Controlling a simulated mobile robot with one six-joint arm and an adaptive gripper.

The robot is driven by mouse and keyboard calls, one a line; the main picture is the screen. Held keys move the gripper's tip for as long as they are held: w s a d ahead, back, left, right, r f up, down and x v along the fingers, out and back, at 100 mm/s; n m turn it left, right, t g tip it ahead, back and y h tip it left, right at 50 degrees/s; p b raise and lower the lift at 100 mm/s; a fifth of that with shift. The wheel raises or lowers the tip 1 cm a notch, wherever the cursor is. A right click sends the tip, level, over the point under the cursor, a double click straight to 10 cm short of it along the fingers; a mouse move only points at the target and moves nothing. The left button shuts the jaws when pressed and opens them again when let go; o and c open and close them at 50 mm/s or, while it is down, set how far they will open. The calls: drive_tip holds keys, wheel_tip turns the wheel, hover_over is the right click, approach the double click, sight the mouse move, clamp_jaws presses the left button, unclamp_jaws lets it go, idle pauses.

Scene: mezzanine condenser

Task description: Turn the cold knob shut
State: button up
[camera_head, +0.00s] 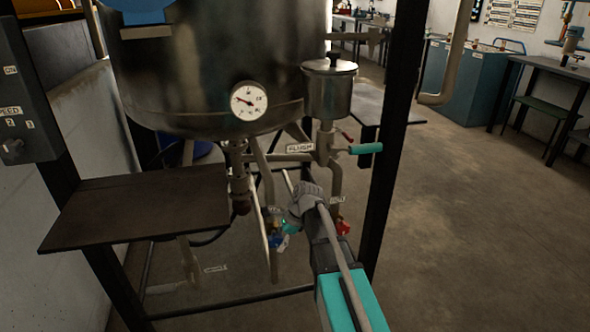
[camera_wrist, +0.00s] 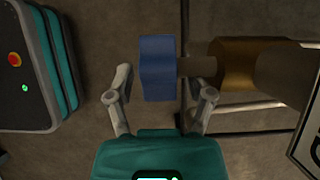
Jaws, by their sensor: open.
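The blue knob, which I take to be the cold knob, shows in the wrist view (camera_wrist: 157,68) as a blue block on a brass-coloured valve body (camera_wrist: 237,63). In the head view the blue knob (camera_head: 275,241) is small and low under the tank, partly hidden by my arm. My gripper (camera_wrist: 160,76) is open, with one grey finger on each side of the knob in the wrist view. No contact is visible, and I cannot tell how deep the knob sits between the fingers. In the head view my gripper (camera_head: 287,228) is small beside the knob.
A red knob (camera_head: 343,228) is right of my arm. A metal tank (camera_head: 215,70) with a gauge (camera_head: 249,101) stands above, beside a pipe labelled FLUSH and a teal lever (camera_head: 365,148). A dark shelf (camera_head: 140,205) and black frame posts (camera_head: 395,130) surround it. Open floor lies right.

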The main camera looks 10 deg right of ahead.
sight(279, 235)
drive_tip(key=shift+r+h+p, duration=0.2)
drive_tip(key=shift+h+p, duration=0.45)
drive_tip(key=shift+h, duration=0.7)
drive_tip(key=shift+r+h+p, duration=0.15)
drive_tip(key=shift+h+p, duration=0.5)
drive_tip(key=shift+h, duration=0.7)
wheel_tip(279, 235, up, 14)
drive_tip(key=p, duration=1.4)
drive_tip(key=s+d+r+n+p, duration=0.1)
drive_tip(key=s+r+n+p, duration=0.3)
drive_tip(key=r+p, duration=0.3)
drive_tip(key=s+d+r+n+p, duration=0.1)
drive_tip(key=s+r+n+p, duration=0.4)
drive_tip(key=r+n+p, duration=0.2)
drive_tip(key=shift+s+d+r+p, duration=0.15)
drive_tip(key=shift+d+r+p, duration=0.15)
drive_tip(key=shift+r, duration=0.05)
drive_tip(key=shift+n, duration=0.3)
drive_tip(key=shift+s+d+n, duration=0.2)
drive_tip(key=shift+s+n, duration=0.65)
drive_tip(key=shift+n, duration=0.2)
drive_tip(key=shift+s+d+n, duration=0.2)
drive_tip(key=shift+s+n, duration=0.7)
drive_tip(key=shift+n, duration=0.2)
drive_tip(key=shift+s+d+n, duration=0.2)
drive_tip(key=shift+s+n, duration=0.65)
drive_tip(key=shift+n, duration=0.2)
